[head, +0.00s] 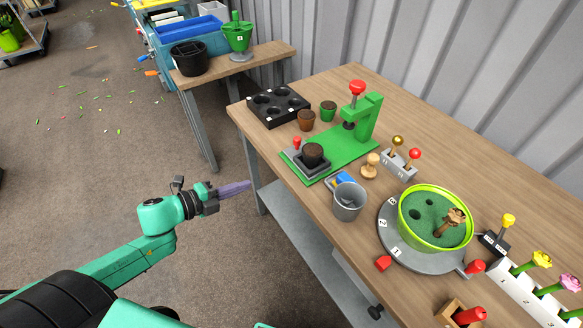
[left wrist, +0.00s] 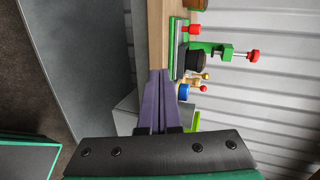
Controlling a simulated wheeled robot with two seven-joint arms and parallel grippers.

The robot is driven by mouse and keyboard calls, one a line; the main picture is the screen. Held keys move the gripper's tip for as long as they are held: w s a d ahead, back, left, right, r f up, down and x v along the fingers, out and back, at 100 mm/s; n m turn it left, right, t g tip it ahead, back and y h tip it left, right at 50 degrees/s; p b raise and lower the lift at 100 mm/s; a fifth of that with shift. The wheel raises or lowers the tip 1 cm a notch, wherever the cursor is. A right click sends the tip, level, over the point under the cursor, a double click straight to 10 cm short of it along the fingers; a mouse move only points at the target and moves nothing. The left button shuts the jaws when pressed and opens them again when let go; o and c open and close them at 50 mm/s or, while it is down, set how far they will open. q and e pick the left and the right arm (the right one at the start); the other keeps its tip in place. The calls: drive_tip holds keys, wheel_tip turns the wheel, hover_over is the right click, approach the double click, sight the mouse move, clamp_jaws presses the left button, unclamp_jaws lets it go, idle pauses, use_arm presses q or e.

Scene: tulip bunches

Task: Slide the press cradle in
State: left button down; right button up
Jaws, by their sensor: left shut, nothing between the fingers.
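The green press (head: 362,118) with a red knob on top stands on a green base (head: 345,155) on the wooden table. The press cradle (head: 309,172), a dark grey square tray, sits at the near left end of that base, clear of the press head. It carries a dark soil-filled pot (head: 313,151) and has a red knob (head: 297,142) at its side. My left gripper (head: 247,185) has purple fingers, shut and empty, off the table's left edge and apart from the cradle. In the left wrist view its fingertips (left wrist: 161,74) point toward the table edge and green base (left wrist: 179,50).
A black tray with holes (head: 277,104) and two small pots stand behind the cradle. A grey cup (head: 348,201), a wooden stamp (head: 370,165) and a two-lever box (head: 399,162) stand to its right. A green bowl (head: 436,218) sits on a grey turntable.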

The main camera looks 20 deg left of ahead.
use_arm(q)
drive_tip(key=s+d+r+m+h, duration=0.1)
drive_tip(key=d+r+m, duration=0.1)
drive_tip(key=d+r, duration=0.15)
approach(302, 170)
drive_tip(key=x, duration=0.5)
drive_tip(key=shift+w+d+p, duration=0.1)
drive_tip(key=shift+w+p, duration=0.25)
drive_tip(key=shift+w, duration=0.05)
drive_tip(key=shift+w+d+f+g, duration=0.2)
drive_tip(key=shift+w+d+g, duration=0.05)
drive_tip(key=shift+d+g, duration=0.05)
use_arm(e)
drive_tip(key=shift+s+d+r, duration=0.1)
drive_tip(key=shift+s+r, duration=0.2)
drive_tip(key=shift+d, duration=0.1)
